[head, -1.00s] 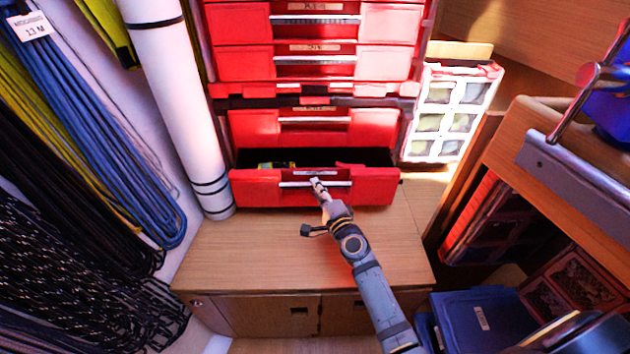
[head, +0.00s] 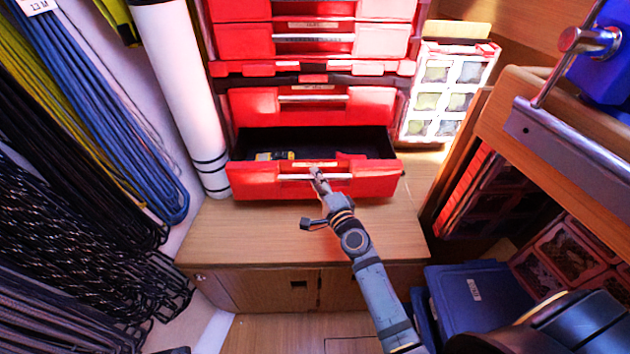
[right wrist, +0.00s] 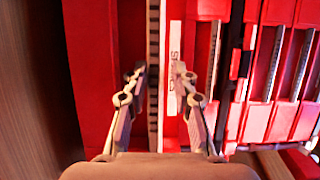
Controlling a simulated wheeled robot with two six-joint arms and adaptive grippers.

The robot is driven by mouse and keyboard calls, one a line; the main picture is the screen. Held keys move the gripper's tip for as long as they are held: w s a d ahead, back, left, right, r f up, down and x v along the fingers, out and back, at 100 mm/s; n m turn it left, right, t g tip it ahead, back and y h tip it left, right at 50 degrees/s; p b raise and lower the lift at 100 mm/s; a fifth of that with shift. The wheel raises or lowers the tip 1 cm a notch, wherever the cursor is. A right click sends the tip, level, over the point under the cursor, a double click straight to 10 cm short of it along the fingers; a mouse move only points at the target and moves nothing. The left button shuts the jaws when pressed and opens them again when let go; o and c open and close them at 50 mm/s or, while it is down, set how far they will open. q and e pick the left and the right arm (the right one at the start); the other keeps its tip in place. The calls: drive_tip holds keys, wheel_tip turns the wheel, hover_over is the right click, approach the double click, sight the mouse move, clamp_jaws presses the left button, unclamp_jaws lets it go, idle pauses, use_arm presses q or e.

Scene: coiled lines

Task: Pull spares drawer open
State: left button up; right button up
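The spares drawer (head: 250,181) is the lowest red drawer of the stack in the head view. It stands partly open, its dark inside showing behind the front. Its label is too small to read there. A yellow and black item (head: 275,155) lies inside at the left. My right gripper (head: 317,174) is at the middle of the drawer's pale bar handle (head: 338,176). In the right wrist view, the fingers (right wrist: 160,72) straddle the handle bar (right wrist: 154,100), and the right fingertip looks slightly apart from it. My left gripper is out of view.
Several shut red drawers (head: 245,105) rise above. A wooden bench top (head: 240,235) lies below and in front, clear. A white roll (head: 185,90) and hanging coiled lines (head: 110,130) stand left. A compartment case (head: 440,95), wooden shelf and blue bin (head: 480,295) are at right.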

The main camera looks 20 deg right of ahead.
drive_tip(key=shift+o, duration=0.9)
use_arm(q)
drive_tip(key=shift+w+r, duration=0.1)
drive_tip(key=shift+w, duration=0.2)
use_arm(e)
drive_tip(key=shift+f, duration=0.1)
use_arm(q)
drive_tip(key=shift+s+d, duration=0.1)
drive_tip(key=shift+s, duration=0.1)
use_arm(e)
drive_tip(key=s+d, duration=0.1)
drive_tip(key=s, duration=1.1)
drive_tip(key=shift+d, duration=0.1)
